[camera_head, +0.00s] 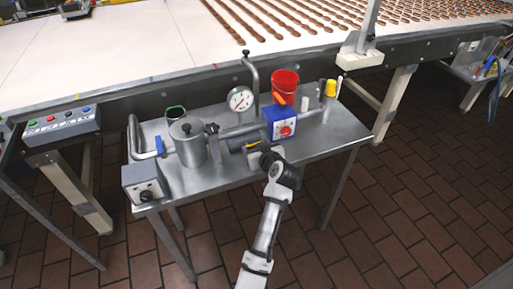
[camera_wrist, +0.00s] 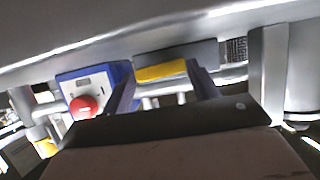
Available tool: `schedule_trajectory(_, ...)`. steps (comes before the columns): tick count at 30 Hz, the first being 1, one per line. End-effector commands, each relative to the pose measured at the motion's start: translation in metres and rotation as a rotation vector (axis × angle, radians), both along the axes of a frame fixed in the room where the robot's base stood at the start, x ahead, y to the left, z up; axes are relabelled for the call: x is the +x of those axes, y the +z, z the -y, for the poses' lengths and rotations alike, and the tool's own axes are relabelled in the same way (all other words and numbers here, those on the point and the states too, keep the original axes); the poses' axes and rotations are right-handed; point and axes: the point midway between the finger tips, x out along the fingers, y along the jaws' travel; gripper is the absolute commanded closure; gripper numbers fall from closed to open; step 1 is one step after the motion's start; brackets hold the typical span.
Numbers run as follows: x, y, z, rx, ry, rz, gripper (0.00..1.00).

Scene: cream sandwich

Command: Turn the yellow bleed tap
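The yellow bleed tap shows in the wrist view as a yellow bar (camera_wrist: 161,73) under a grey block, ahead of my gripper (camera_wrist: 162,84). My two fingers stand apart, one toward each end of the yellow bar. I cannot tell whether they touch it. In the head view a small bit of yellow (camera_head: 254,143) shows by the pipework, just behind my gripper (camera_head: 258,155), which is at the front edge of the metal table. My wrist hides most of the fingers there.
A blue box (camera_head: 281,123) with a red knob stands close behind my gripper; it also shows in the wrist view (camera_wrist: 108,76). A metal pot (camera_head: 188,143), a gauge (camera_head: 240,99), a red bucket (camera_head: 285,83) and a yellow-topped container (camera_head: 330,89) crowd the metal table (camera_head: 228,184).

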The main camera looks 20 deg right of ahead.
Motion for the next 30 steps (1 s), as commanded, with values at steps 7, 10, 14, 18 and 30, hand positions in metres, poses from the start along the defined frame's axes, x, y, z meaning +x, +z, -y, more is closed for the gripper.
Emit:
schedule_trajectory(7,-0.0004,-0.0018,0.0015,0.031,-0.002,-0.001,0.63)
schedule_trajectory(10,0.0001,-0.0022,0.0017,0.072,-0.001,0.000,0.63)
schedule_trajectory(14,0.0003,-0.0012,0.0008,0.078,0.000,-0.001,0.63)
schedule_trajectory(18,0.0003,-0.0011,0.0008,0.078,0.000,-0.001,0.36)
schedule_trajectory(30,-0.0001,-0.0013,0.0009,0.077,0.000,-0.002,0.18)
